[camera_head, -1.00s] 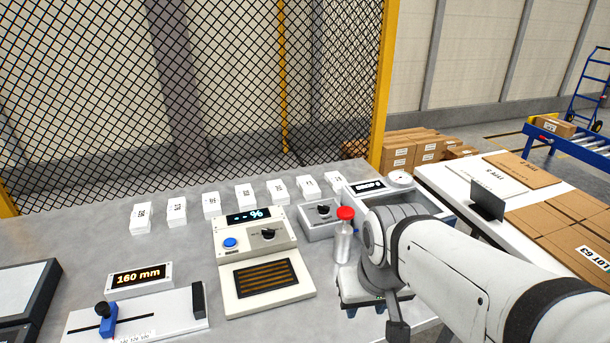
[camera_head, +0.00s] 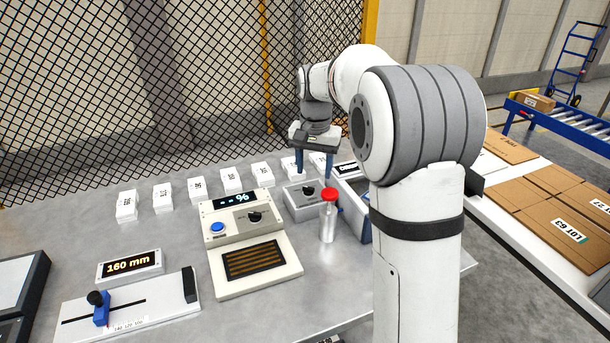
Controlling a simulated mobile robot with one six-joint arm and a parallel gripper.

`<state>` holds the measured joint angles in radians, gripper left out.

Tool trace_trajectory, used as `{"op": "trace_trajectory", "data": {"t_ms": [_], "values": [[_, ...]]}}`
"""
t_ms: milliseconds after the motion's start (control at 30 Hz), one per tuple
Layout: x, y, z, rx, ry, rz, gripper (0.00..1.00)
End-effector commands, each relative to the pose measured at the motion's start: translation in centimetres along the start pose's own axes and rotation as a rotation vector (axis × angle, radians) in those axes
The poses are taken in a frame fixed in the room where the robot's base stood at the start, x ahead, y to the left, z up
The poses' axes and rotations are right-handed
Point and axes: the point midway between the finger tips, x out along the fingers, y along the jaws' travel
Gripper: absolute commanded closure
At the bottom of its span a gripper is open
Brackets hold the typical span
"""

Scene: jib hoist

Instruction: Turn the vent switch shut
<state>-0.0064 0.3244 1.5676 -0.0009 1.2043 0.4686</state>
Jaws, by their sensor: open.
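A small grey box (camera_head: 297,205) with a black rotary knob (camera_head: 309,190) stands on the grey table; it looks like the vent switch, though its markings are too small to read. My gripper (camera_head: 314,172) points down with two blue fingers spread apart, just above and behind this knob in the picture, apart from it as far as I can tell. It is open and empty. Another black knob (camera_head: 255,217) sits on the cream unit (camera_head: 225,235) to the left, with a blue button and a "- %" display.
White numbered blocks (camera_head: 195,188) line the back. A mesh fence (camera_head: 130,90) stands behind.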

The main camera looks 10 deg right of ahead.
Motion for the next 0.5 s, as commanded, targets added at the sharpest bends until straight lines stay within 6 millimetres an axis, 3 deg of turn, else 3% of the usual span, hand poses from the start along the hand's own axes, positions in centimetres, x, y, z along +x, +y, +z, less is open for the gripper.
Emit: {"op": "trace_trajectory", "data": {"t_ms": [100, 200, 500], "values": [[1.3, -1.5, -3.0, 0.056, -0.021, 0.011, 0.47], [2.1, -2.3, -4.6, 0.093, -0.032, 0.017, 0.47], [4.4, -2.8, -5.8, 0.126, -0.042, 0.024, 0.47]]}}
